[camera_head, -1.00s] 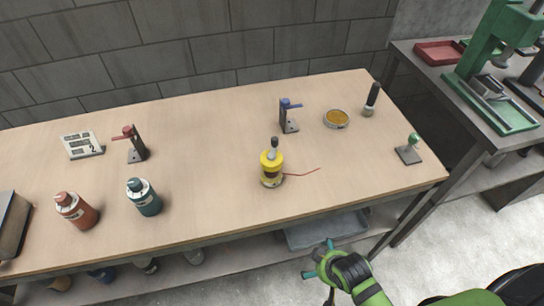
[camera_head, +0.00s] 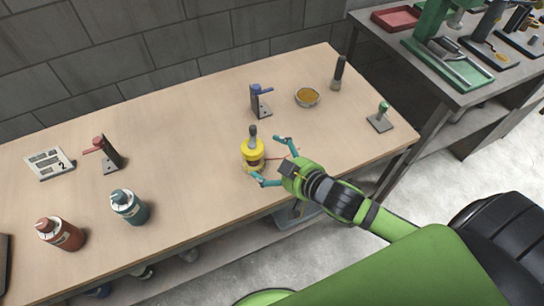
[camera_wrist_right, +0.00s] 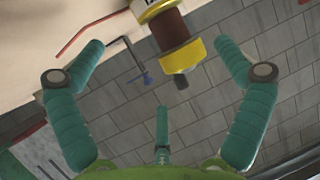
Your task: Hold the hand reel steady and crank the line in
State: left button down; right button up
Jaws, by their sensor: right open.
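The hand reel (camera_head: 253,154) stands upright on the wooden bench, with yellow flanges, a dark grey knob on top and a thin red line trailing to the right. My right gripper (camera_head: 266,158) is open, its teal fingers spread at the reel's right side; contact cannot be told. In the right wrist view, the reel (camera_wrist_right: 172,29), with a brown drum between its flanges, shows between and beyond the open fingertips of the gripper (camera_wrist_right: 160,44). The red line (camera_wrist_right: 90,27) shows at upper left. My left gripper is not in view.
A blue-topped stand (camera_head: 260,102), round dish (camera_head: 307,97) and dark-handled tool (camera_head: 338,73) are behind and right of the reel. A green-knobbed plate (camera_head: 380,118) is near the right edge. Teal (camera_head: 129,207) and red (camera_head: 60,233) bottles stand left.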

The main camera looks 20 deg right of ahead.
aim_at(256, 151)
jog(key=shift+w+a+r+y, duration=0.2)
jog(key=shift+w+r+y, duration=0.05)
jog(key=shift+w+y, duration=0.2)
jog(key=shift+w+a+f, duration=0.1)
jog(key=shift+w, duration=0.3)
jog(key=p+x, duration=0.1)
jog(key=x, duration=0.5)
jog(key=shift+s, duration=0.1)
jog(key=c, duration=1.3)
jog(key=shift+c, duration=0.2)
jog(key=shift+f, duration=0.1)
